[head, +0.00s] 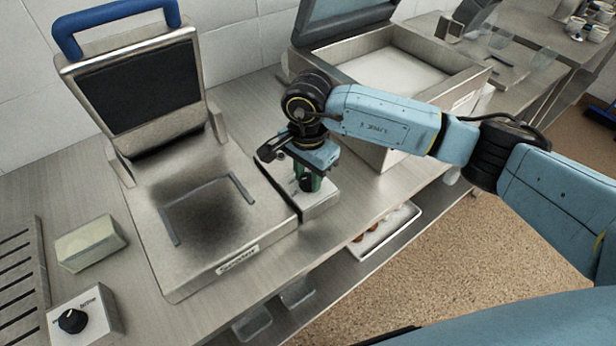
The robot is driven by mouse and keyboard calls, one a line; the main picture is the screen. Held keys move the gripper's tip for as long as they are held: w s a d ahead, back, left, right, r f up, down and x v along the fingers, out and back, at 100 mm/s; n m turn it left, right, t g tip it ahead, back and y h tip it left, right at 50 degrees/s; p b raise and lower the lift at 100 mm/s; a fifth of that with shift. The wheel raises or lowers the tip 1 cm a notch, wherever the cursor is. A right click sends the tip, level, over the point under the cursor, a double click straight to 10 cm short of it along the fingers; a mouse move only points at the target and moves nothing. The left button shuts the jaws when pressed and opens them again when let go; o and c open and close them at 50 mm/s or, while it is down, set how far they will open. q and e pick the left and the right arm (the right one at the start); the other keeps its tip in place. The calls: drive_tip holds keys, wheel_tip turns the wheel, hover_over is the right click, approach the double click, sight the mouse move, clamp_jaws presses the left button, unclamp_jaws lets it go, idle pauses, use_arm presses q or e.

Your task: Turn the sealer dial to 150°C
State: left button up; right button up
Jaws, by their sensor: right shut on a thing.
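My right gripper (308,184) reaches down from the right arm over a small pale metal control box (322,202). The box stands against the right side of a press-like machine (220,268) with its lid raised. The gripper is shut on the dial on top of that box. The fingers and wrist hide most of the dial, so its pointer and any temperature marks cannot be read. My left gripper is not in view.
A second box with a black knob (72,320) sits at the front left, near a pale block (90,243) and a slotted rack (20,280). A large open metal box (455,88) stands behind my right arm. A tray (385,235) lies on the lower shelf.

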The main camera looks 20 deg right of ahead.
drive_tip(key=m+b, duration=0.1)
drive_tip(key=m, duration=0.3)
drive_tip(key=shift+m, duration=0.4)
drive_tip(key=m+b, duration=0.1)
drive_tip(key=m, duration=0.4)
drive_tip(key=shift+b, duration=0.4)
drive_tip(key=m, duration=0.5)
drive_tip(key=shift+b, duration=0.3)
drive_tip(key=shift+m, duration=2.3)
drive_tip(key=o, duration=1)
drive_tip(key=shift+c, duration=0.2)
